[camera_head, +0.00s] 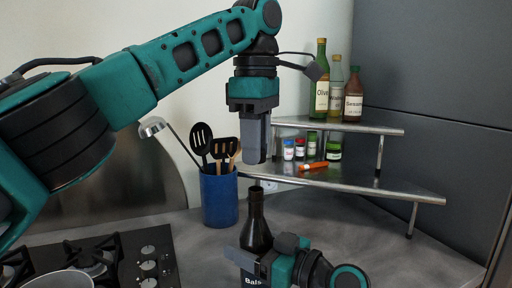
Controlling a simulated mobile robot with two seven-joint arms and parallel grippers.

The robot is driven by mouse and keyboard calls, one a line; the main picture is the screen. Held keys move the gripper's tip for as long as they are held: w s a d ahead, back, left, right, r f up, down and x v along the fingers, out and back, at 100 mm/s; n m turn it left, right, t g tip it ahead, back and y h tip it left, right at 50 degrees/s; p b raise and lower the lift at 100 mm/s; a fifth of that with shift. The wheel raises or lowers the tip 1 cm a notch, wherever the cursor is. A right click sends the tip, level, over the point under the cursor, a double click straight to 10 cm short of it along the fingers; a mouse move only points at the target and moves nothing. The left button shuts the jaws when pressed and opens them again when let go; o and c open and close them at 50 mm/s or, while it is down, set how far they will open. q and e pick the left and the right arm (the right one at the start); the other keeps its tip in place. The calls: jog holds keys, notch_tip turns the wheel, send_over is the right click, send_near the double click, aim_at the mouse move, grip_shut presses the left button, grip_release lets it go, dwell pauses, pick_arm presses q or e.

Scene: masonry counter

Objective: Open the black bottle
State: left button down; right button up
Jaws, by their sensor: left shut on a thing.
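The black bottle (257,232) stands upright low in the middle of the head view, its narrow neck pointing up. Part of a pale-lettered label shows low on its body. My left gripper (256,150) points straight down above the bottle's mouth, apart from it. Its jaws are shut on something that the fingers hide. My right gripper (245,262) comes in from the lower right at the bottle's body, with one grey finger across its front. The other finger is hidden, so I cannot tell whether it grips the bottle.
A blue utensil holder (219,198) stands left of the bottle. A two-tier metal corner shelf (400,187) on the right carries bottles (321,85), small jars (334,150) and an orange item (313,166). A stove (125,262) with a pot (58,281) is lower left. Counter (350,235) at right is clear.

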jog(key=o, duration=0.5)
